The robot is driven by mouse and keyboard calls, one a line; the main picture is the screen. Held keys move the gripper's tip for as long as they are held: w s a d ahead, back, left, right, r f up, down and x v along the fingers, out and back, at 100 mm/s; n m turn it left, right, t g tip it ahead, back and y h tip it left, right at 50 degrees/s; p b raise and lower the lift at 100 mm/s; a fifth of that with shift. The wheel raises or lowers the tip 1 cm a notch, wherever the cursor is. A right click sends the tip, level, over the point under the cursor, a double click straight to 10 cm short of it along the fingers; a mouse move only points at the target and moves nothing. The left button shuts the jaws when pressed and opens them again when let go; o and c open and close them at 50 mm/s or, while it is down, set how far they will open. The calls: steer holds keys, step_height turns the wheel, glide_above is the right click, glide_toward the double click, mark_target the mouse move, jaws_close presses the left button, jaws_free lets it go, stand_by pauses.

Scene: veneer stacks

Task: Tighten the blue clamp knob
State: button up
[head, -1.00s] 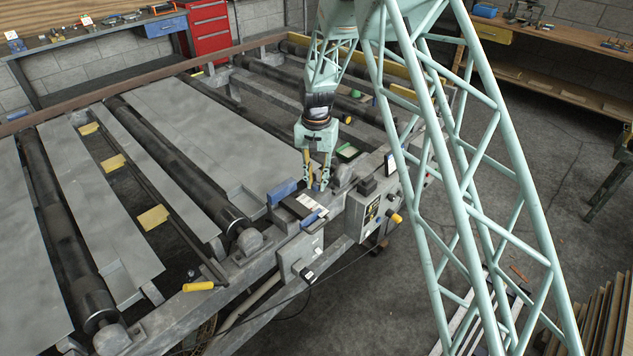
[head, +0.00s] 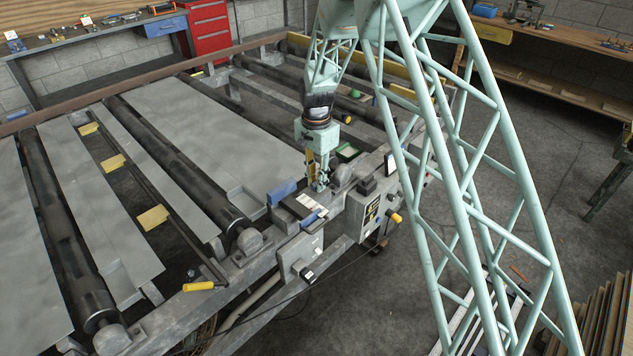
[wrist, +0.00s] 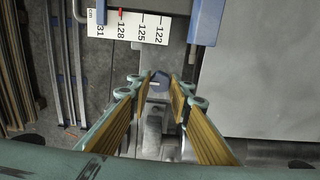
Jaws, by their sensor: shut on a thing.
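A white scale (wrist: 140,27) marked in cm, with a red pointer (wrist: 121,12), lies just beyond the knob in the wrist view.
Blue blocks (head: 282,191) flank the scale on the rail. A grey control box (head: 370,212) with a yellow knob (head: 395,218) stands right of my gripper. Grey sheets (head: 210,125) cover the rollers to the left.

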steer(key=o, duration=0.9)
steer(key=shift+r, duration=0.15)
step_height(320, 180, up, 12)
steer(key=shift+f, duration=0.1)
stand_by(0.5)
stand_by(0.4)
